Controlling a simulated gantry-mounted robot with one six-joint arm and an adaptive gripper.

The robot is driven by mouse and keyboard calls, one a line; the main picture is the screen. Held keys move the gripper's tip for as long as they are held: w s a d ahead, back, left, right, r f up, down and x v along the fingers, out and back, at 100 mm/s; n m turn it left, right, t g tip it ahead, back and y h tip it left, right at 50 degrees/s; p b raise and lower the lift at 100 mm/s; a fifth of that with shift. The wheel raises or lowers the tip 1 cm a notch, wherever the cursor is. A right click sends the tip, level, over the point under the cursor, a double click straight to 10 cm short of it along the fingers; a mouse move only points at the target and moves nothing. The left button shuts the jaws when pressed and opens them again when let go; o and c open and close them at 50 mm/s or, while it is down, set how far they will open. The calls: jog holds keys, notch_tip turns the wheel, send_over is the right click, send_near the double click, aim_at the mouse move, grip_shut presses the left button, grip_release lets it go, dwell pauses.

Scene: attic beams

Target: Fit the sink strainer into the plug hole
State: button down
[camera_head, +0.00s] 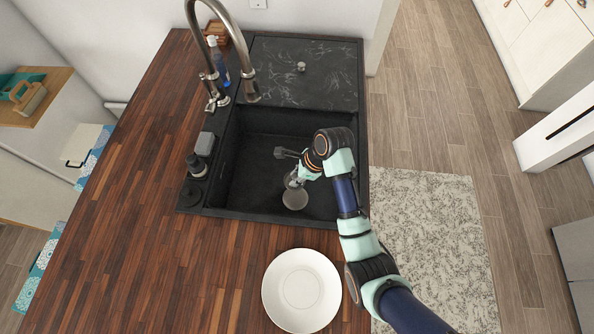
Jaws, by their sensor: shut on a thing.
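The black sink basin (255,150) is set in the wooden counter. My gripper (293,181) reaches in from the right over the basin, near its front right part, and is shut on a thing. A round grey disc, which looks like the sink strainer (295,199), shows right at the fingertips. Its handle and the exact grip are too small to make out. I cannot tell whether the disc touches the basin floor. I cannot make out the plug hole; my gripper and the disc cover part of the floor.
A tall metal faucet (217,75) stands at the sink's left edge. A white plate (301,290) lies on the counter in front. A grey block (205,143) and dark round items (196,165) sit on the left ledge. A marbled board (305,75) covers the back.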

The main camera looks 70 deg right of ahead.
notch_tip(320, 180, down, 16)
jog(key=shift+f+b, duration=0.1)
jog(key=shift+b, duration=0.9)
jog(key=c, duration=1.3)
grip_release()
jog(key=shift+f, duration=0.1)
jog(key=p+v, duration=0.2)
jog(key=v, duration=1)
jog(key=shift+s+r, duration=0.1)
jog(key=shift+r, duration=0.1)
